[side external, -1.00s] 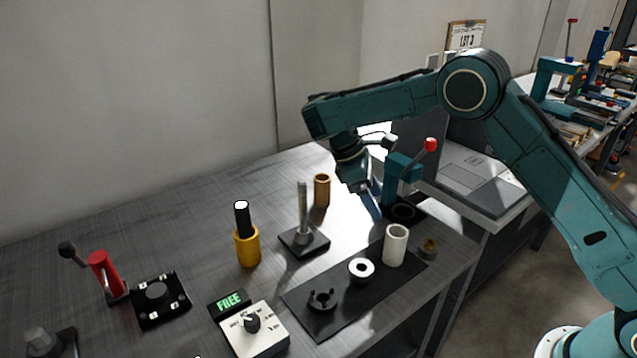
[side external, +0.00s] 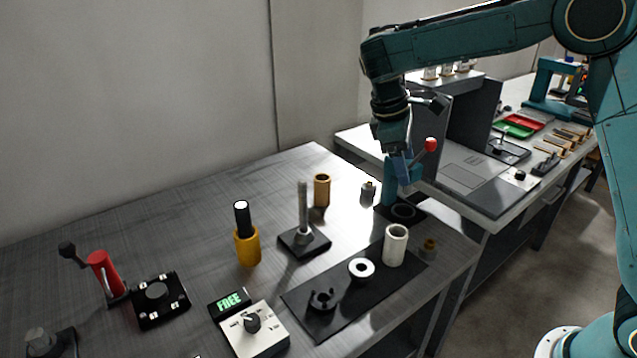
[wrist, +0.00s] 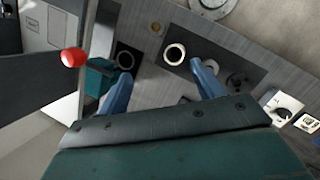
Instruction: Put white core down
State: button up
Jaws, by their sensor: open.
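The white core (side external: 396,247) is a hollow white cylinder. It stands upright on the dark mat (side external: 325,292), near the mat's right end. The wrist view shows its round open top (wrist: 175,54) from above. My gripper (side external: 404,181) is open and empty. It is above and behind the core, apart from it, beside the teal press. In the wrist view, the two blue fingers of my gripper (wrist: 161,71) are spread wide, with the core's top seen between and beyond their tips.
A teal press with a red knob (side external: 430,145) stands close by my gripper. A flat white ring (side external: 361,269) and a black cradle (side external: 322,300) lie on the mat. A small brass piece (side external: 429,247) sits right of the core. A post (side external: 303,212) stands to the left.

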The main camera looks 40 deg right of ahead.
jog(key=s+d+r+m+t+y, duration=0.1)
jog(key=s+r+m+t, duration=0.1)
jog(key=s+r, duration=0.3)
jog(key=s+d+r+m+t, duration=0.15)
jog(key=s+r, duration=0.25)
jog(key=s, duration=0.4)
jog(key=s+a+f+m+t+y, duration=0.1)
jog(key=s+a+t, duration=0.1)
jog(key=s, duration=0.4)
jog(key=s+a+f+m+t+y, duration=0.1)
jog(key=s+a+m+t, duration=0.1)
jog(key=s, duration=0.4)
jog(key=shift+s+f+y, duration=0.3)
jog(key=shift+s, duration=0.05)
jog(key=shift+m, duration=0.25)
